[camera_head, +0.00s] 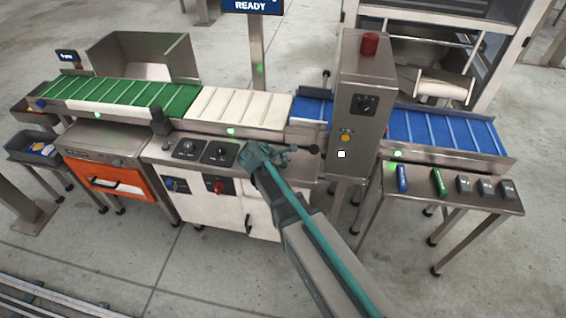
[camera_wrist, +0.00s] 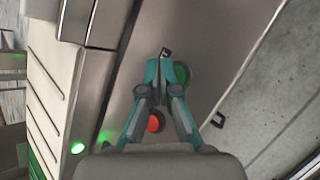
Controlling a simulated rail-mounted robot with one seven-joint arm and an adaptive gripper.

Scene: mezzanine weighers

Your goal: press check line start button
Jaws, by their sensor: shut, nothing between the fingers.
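In the wrist view, a round green button (camera_wrist: 182,74) sits on the flat metal panel (camera_wrist: 203,40), just right of my gripper's (camera_wrist: 160,68) closed fingertips and partly covered by the right finger. A red button (camera_wrist: 155,122) shows between the finger links, nearer my wrist. No labels are readable on either button. My gripper is shut and empty. I cannot tell whether the fingertips touch the panel.
An upright steel column (camera_head: 367,145) with a red lamp (camera_head: 370,44) stands right of my gripper. Behind run green (camera_head: 120,92), white (camera_head: 240,106) and blue (camera_head: 440,132) conveyor belts. A side table (camera_head: 450,205) at right holds several small blocks. Dial panels (camera_head: 220,153) lie left of my gripper.

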